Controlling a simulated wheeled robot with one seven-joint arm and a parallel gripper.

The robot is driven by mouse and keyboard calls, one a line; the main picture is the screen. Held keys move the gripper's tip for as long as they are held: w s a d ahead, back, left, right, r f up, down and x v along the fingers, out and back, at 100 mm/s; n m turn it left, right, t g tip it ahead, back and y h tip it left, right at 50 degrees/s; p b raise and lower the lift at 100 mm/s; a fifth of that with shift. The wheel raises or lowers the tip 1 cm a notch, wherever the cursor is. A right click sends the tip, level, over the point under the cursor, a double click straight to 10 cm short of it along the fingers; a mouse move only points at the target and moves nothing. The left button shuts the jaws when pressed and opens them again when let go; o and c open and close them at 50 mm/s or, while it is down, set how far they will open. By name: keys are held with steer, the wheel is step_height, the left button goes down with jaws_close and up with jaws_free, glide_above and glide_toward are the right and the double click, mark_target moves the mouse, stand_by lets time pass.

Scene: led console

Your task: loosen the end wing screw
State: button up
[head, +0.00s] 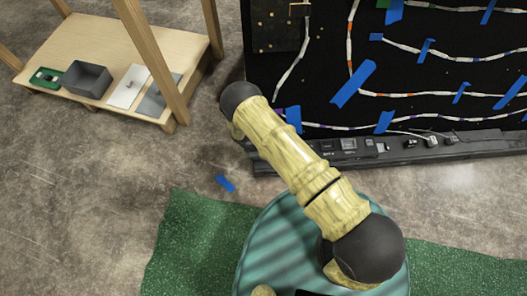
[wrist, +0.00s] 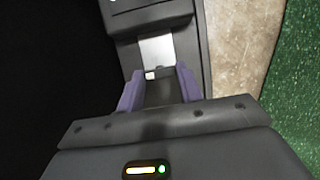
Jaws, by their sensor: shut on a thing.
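My gripper (wrist: 156,76) shows in the wrist view with two purple fingers a little apart, over the dark ledge of the console (wrist: 168,18). A small pale piece, seemingly the end wing screw (wrist: 151,75), sits between the fingertips, in front of a bright metal plate (wrist: 157,50) on the ledge. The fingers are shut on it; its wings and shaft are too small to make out. In the head view my arm hides the gripper and this end of the console ledge (head: 400,153).
A black panel (head: 330,60) with LED strips and blue tape rises behind the ledge. A wooden shelf (head: 185,50) at the upper left holds a grey bin (head: 87,79), a green item (head: 46,76) and flat plates. A green mat (head: 185,240) and blue tape (head: 225,183) lie on the floor.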

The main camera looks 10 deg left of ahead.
steer(key=shift+d+f, duration=0.1)
steer(key=shift+d, duration=0.05)
steer(key=o, duration=1)
steer(key=p+v, duration=0.6)
steer(key=v, duration=1.1)
steer(key=shift+a, duration=0.2)
steer(key=shift+r, duration=0.25)
